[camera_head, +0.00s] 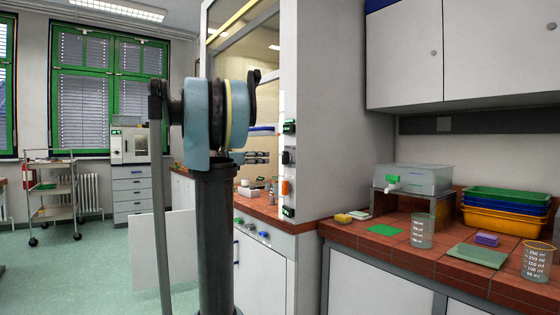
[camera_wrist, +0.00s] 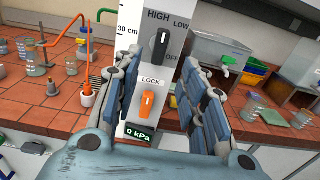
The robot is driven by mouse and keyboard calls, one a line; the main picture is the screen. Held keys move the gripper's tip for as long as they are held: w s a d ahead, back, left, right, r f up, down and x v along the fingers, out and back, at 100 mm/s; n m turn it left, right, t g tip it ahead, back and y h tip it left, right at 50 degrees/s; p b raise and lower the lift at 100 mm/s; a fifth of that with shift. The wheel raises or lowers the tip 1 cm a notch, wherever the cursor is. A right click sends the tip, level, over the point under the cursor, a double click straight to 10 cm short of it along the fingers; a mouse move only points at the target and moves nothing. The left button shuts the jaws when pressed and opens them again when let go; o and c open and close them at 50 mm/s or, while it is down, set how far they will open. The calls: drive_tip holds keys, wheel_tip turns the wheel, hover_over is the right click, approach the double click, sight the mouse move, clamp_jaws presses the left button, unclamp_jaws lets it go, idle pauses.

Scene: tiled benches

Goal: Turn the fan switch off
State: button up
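The fan switch is a black rotary knob (camera_wrist: 159,45) on a white panel, with HIGH, LOW and OFF printed around it. Its pale mark is near the top, on the HIGH/LOW side and away from OFF; I cannot tell which of those two it points to. It also shows small on the post in the head view (camera_head: 286,157). My gripper (camera_wrist: 164,68) is open, with one finger on each side of the panel in the wrist view. The knob lies ahead between the fingers, and nothing is held. Whether a finger touches the panel is unclear.
Below the knob are an orange LOCK switch (camera_wrist: 147,102) and a display (camera_wrist: 139,135) reading 0 kPa. Glassware and a burner stand on the tiled bench at left. At right are a sink box (camera_head: 412,179), stacked trays (camera_head: 505,210) and beakers (camera_head: 422,230).

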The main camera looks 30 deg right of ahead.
sight(283, 157)
drive_tip(key=d, duration=1.1)
drive_tip(key=shift+w+d, duration=0.3)
drive_tip(key=shift+w, duration=0.1)
clamp_jaws()
